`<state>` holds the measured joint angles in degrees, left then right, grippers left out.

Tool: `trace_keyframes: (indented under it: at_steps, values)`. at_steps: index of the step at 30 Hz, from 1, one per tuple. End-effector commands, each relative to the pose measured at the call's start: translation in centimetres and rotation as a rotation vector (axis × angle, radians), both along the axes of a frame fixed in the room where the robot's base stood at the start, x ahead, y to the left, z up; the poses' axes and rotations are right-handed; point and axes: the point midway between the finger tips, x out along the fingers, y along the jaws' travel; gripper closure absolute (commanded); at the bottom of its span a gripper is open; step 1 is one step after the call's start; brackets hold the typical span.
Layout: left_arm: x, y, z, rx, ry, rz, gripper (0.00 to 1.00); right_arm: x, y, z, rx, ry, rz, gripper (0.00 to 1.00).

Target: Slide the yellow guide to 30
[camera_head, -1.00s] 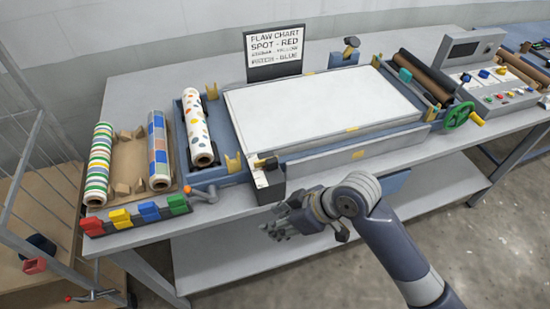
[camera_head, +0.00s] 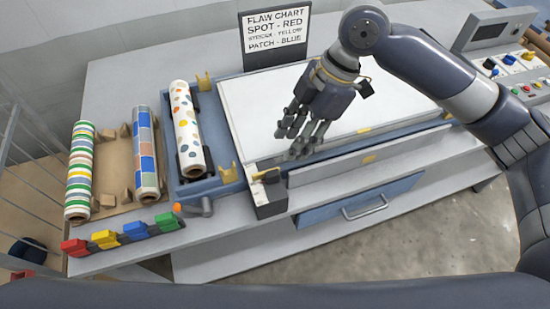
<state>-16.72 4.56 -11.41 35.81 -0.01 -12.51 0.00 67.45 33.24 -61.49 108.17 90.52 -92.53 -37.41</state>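A small yellow guide with a dark knob (camera_head: 264,175) sits on a pale block with a dark front (camera_head: 268,198) at the near left corner of the press bed. Any scale numbers there are too small to read. Yellow forked pieces stand on the blue frame, one near (camera_head: 228,173) and one far (camera_head: 204,81). My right gripper (camera_head: 298,140) is over the near left part of the white bed (camera_head: 360,105). It is up and right of the yellow guide, apart from it. Its fingers are spread and hold nothing. My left gripper is not in view.
Patterned rolls (camera_head: 146,150) lie on the left, one of them dotted (camera_head: 187,130) in the blue frame. Coloured blocks (camera_head: 135,231) line the front edge. A flaw chart sign (camera_head: 274,36) stands behind. A blue drawer (camera_head: 360,204) is under the bed.

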Motion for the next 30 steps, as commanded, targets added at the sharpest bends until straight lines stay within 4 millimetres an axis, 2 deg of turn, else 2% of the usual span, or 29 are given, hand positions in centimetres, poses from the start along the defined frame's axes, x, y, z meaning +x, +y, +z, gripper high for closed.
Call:
trace_keyframes:
  at_steps: [3, 9, 14, 18, 22, 30]
  values:
    - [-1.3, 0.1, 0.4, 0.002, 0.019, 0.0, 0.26, -0.3, 0.5, -1.2, 0.0, 0.005, 0.002, 0.64]
    - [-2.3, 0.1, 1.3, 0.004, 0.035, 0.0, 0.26, -0.8, 1.9, -4.6, -0.001, 0.004, 0.003, 0.64]
    - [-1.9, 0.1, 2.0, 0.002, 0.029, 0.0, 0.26, -1.1, 2.9, -7.2, -0.001, 0.003, 0.001, 0.64]
    - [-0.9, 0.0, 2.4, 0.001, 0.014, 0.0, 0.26, -1.3, 3.6, -8.8, 0.001, 0.002, -0.001, 0.64]
    - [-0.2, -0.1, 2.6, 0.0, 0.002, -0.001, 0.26, -1.3, 3.8, -9.5, 0.001, 0.0, 0.0, 0.64]
    - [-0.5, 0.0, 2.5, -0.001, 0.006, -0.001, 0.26, -1.3, 3.9, -9.7, 0.0, -0.001, 0.001, 0.64]
